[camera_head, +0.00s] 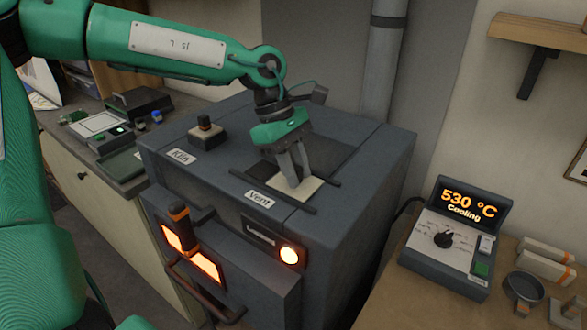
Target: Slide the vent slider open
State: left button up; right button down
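The kiln (350,215) is a dark grey box with a "Vent" label (259,198) on its top. Beside the label, a pale flat plate, which looks like the vent slider (312,189), lies between two dark rails. Darker patches of the kiln top show to its left and behind it. My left gripper (299,183) points down, with its grey fingertips at the pale plate. The fingers hide part of the plate, and I cannot tell whether they are closed on a handle. My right gripper is not in view.
A knob-topped block (206,132) stands near the "Kiln" label. The kiln front has a glowing window, a handle and a lit round lamp (290,255). A controller (447,238) reading "530 °C Cooling" sits on the wooden table at right. A bench with devices stands at left.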

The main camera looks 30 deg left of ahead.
pick_arm(q)
jog(key=shift+o, duration=1.3)
jog(key=shift+d, duration=0.2)
jog(key=shift+a+r, duration=0.1)
jog(key=shift+a, duration=0.1)
jog(key=b+v, duration=0.2)
jog(key=v, duration=1.1)
jog(key=shift+r+b, duration=0.3)
jog(key=shift+b, duration=0.05)
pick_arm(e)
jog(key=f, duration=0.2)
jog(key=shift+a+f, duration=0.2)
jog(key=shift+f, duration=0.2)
pick_arm(q)
jog(key=shift+d, duration=0.1)
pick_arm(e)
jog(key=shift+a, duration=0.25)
pick_arm(q)
jog(key=shift+f, duration=0.1)
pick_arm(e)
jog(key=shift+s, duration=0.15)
